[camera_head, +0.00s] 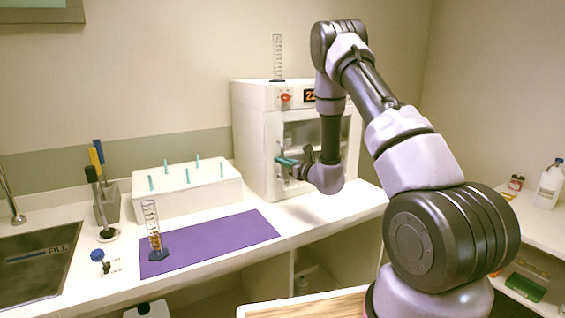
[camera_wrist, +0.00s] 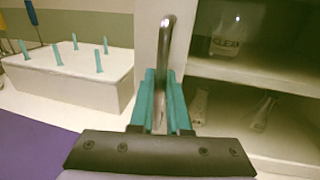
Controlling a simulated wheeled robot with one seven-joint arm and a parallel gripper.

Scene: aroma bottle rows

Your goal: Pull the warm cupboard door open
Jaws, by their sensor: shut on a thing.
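The warm cupboard (camera_head: 257,140) is a white box at the back of the counter, with a red knob and a lit display on top of its front. Its windowed door (camera_head: 346,140) fills the front and looks shut or nearly so. My gripper (camera_head: 288,161) is at the door's left edge. In the wrist view, the teal fingers of my gripper (camera_wrist: 161,105) are shut on the upright metal handle (camera_wrist: 167,50), one finger on each side. My arm hides part of the door in the head view.
Left of the cupboard, a white block (camera_head: 190,190) holds teal pegs. A purple mat (camera_head: 220,240) carries a graduated cylinder (camera_head: 153,230). Another cylinder (camera_head: 277,58) stands on the cupboard. The wrist view shows bottles (camera_wrist: 227,35) on shelves inside. Counter before the door is clear.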

